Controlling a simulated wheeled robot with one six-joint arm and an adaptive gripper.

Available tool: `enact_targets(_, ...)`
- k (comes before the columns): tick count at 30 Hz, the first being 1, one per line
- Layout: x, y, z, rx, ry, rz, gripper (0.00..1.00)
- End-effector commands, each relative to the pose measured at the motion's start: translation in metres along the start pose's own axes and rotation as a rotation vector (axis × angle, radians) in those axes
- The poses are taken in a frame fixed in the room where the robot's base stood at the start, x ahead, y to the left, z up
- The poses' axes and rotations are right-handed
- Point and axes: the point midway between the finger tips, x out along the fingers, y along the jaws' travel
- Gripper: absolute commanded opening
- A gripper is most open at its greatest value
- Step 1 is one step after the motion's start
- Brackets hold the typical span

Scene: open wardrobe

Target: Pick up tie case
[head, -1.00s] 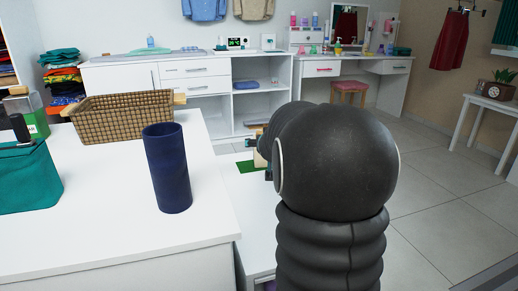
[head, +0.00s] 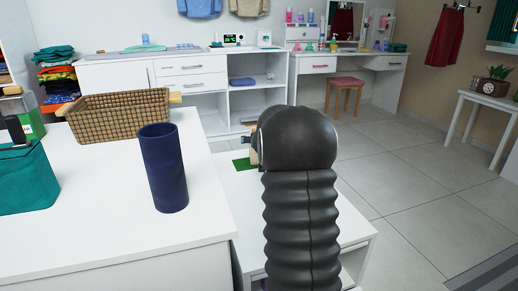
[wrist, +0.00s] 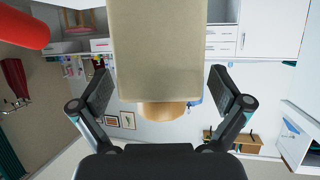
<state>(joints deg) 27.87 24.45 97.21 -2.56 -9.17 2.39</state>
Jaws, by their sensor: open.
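A dark blue upright cylinder (head: 163,168), which may be the tie case, stands on the white counter in the head view. My gripper (wrist: 162,95) is open in the wrist view, one finger on each side. A beige box-like thing (wrist: 158,45) with a rounded wooden end (wrist: 161,111) shows between and beyond the fingers; I cannot tell whether they touch it. In the head view my dark arm hides most of the gripper.
The white counter (head: 110,225) also holds a wicker basket (head: 118,119) and a teal fabric bin (head: 24,180). A lower white table (head: 220,210) with a green patch (head: 243,164) adjoins it. A red rounded thing (wrist: 22,27) shows in the wrist view. Tiled floor is clear at right.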

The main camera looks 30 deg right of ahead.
Motion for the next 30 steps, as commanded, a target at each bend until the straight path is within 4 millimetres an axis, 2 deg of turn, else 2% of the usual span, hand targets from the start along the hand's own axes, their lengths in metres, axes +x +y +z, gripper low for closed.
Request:
enact_targets(4, 0.0114, -0.0002, -0.0004, 0.000, 0.000, 0.000, 1.00)
enact_targets(12, 0.0130, -0.0002, 0.0000, -0.001, 0.000, 0.000, 1.00)
enact_targets(18, 0.0129, -0.0002, 0.0000, -0.001, 0.000, 0.000, 0.50)
enact_targets(20, 0.0129, -0.0002, 0.0000, -0.001, 0.000, 0.000, 0.35)
enact_targets(21, 0.0129, -0.0002, 0.0001, -0.001, 0.000, 0.000, 0.30)
enact_targets(30, 0.0121, -0.0002, -0.0020, -0.001, 0.001, 0.000, 0.30)
